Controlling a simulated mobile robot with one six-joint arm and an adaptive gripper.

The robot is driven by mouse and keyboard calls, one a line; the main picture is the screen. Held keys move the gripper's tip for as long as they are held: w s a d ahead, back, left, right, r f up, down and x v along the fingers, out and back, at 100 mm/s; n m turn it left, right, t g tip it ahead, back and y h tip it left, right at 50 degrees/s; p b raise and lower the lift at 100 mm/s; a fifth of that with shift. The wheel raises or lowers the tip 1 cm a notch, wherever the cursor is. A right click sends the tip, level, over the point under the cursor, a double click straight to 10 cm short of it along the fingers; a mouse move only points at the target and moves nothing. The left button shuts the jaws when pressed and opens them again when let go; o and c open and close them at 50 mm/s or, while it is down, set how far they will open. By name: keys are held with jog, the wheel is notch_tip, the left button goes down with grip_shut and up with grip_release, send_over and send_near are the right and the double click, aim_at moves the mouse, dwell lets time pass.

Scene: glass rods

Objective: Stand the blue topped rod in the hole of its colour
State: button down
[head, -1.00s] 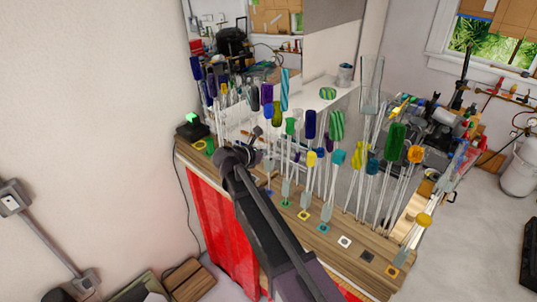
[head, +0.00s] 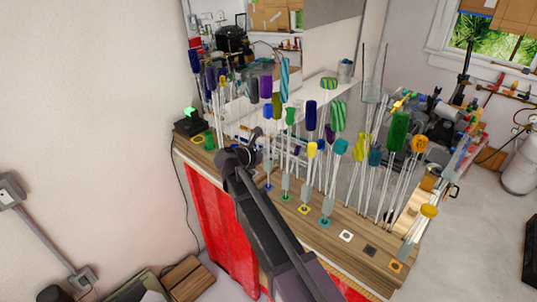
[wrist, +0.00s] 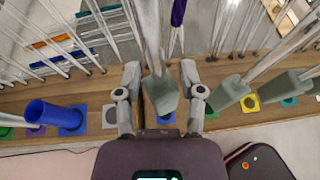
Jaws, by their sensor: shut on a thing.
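My gripper (wrist: 160,76) is shut on the grey-green grip (wrist: 161,97) of a glass rod, which stands about upright between its fingers. In the head view my gripper (head: 252,148) is beside a rod with a blue top (head: 268,111). A blue square (head: 268,187) lies on the bench below this rod. In the wrist view a blue patch (wrist: 166,118) shows just below the grip. The rod's lower end and the hole are hidden by the grip, so I cannot tell whether it is seated.
To the right stand more rods with green (head: 290,116), yellow (head: 311,149) and teal (head: 340,147) tops, close together. At the left a hollow blue cylinder (wrist: 50,114) stands by another blue square (wrist: 76,121). Tall rods crowd behind; bare bench (head: 322,236) lies in front.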

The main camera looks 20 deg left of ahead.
aim_at(265, 162)
jog(key=shift+f+b, duration=1.1)
jog(key=shift+f, duration=0.15)
jog(key=shift+f+b, duration=0.45)
jog(key=shift+b, duration=0.05)
jog(key=shift+c, duration=0.7)
grip_release()
jog(key=shift+r, duration=0.1)
